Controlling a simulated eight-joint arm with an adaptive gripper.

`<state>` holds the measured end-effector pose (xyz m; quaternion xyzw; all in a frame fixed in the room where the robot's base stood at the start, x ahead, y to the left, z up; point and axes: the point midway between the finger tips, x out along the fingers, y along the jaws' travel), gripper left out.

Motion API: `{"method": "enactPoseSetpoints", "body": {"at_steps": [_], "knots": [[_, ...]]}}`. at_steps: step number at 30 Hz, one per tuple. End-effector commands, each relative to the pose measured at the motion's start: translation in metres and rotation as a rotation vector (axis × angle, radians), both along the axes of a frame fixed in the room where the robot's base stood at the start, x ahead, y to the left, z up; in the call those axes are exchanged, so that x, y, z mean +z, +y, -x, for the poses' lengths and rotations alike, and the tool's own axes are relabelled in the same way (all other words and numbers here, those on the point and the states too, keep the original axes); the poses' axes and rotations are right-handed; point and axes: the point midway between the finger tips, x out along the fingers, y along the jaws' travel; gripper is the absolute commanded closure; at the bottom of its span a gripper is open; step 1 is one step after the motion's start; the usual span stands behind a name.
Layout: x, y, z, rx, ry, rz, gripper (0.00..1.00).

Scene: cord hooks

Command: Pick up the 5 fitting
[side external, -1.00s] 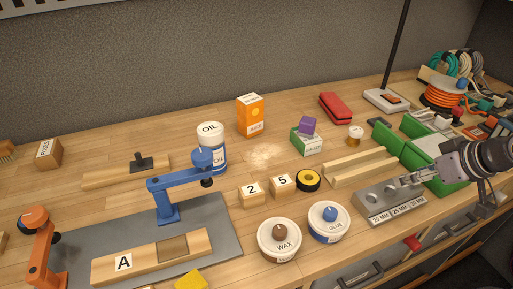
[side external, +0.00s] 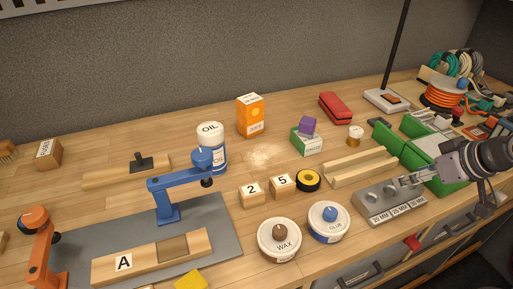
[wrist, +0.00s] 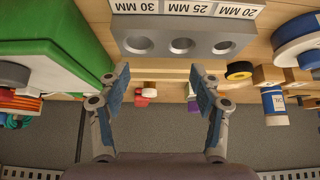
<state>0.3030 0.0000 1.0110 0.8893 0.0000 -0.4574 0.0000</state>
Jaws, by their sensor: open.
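The 5 fitting (side external: 283,185) is a small light wooden block with a black 5 on its face. It stands on the bench between the 2 block (side external: 251,194) and the black-and-yellow tape roll (side external: 308,180). In the wrist view a wooden block beside the tape roll, at the right, appears to be this fitting (wrist: 266,76). My gripper (side external: 405,181) is at the right of the side view, over the grey hole block, well away from the fitting. In the wrist view its two fingers (wrist: 160,78) are apart with nothing between them.
The grey hole block (side external: 377,204) has size labels on its front. Wax (side external: 279,240) and glue (side external: 329,222) tins stand in front of the fitting. A grooved wooden rail (side external: 360,168) lies between fitting and gripper. A green case (side external: 434,162) stands close to my gripper.

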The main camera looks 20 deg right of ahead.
Motion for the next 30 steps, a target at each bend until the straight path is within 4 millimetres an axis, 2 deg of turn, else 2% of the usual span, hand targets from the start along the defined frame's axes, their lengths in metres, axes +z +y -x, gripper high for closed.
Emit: {"method": "enactPoseSetpoints", "body": {"at_steps": [5, 8, 18, 24, 30], "knots": [[0.003, 0.000, -0.003, 0.032, 0.007, 0.027, 0.35], [0.011, 0.000, -0.012, 0.130, 0.028, 0.104, 0.35], [0.045, -0.003, -0.072, 0.764, 0.182, 0.560, 0.35], [0.056, -0.002, -0.114, 1.173, 0.286, 0.797, 0.35], [0.058, 0.001, -0.155, 1.594, 0.394, 0.992, 0.35]]}}
